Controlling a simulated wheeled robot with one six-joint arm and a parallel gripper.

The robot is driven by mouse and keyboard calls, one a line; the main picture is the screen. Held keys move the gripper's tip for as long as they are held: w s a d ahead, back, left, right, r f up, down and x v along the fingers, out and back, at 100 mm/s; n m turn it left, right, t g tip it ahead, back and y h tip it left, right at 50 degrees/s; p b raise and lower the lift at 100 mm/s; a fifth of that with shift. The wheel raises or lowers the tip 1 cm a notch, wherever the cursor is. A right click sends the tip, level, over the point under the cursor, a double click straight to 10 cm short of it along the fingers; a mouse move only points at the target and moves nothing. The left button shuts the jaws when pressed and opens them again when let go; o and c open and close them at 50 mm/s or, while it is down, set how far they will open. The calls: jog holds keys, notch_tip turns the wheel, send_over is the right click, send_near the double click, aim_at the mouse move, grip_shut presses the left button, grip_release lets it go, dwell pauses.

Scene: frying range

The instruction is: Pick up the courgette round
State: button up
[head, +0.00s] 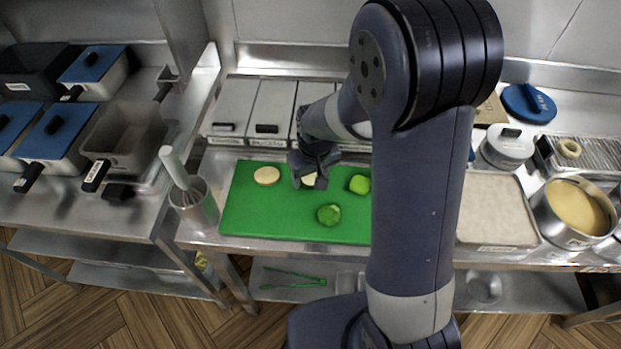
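My gripper (309,183) points down over the green cutting board (245,215), right above a pale round piece (309,179) that it partly covers. I cannot tell whether the fingers are open or shut, or touch that piece. Another pale round (266,175) lies to the left on the board. A green piece (359,184) lies to the right, close to my arm, and another green piece (328,214) lies nearer the front. The pieces are small, so I cannot tell for sure which is the courgette round.
Lidded metal containers (268,110) stand behind the board. On the right are a pale tray (495,210) and a pot of yellowish liquid (575,207). My arm hides the board's right end.

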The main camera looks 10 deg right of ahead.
jog(key=c, duration=0.6)
jog(key=shift+r, duration=0.15)
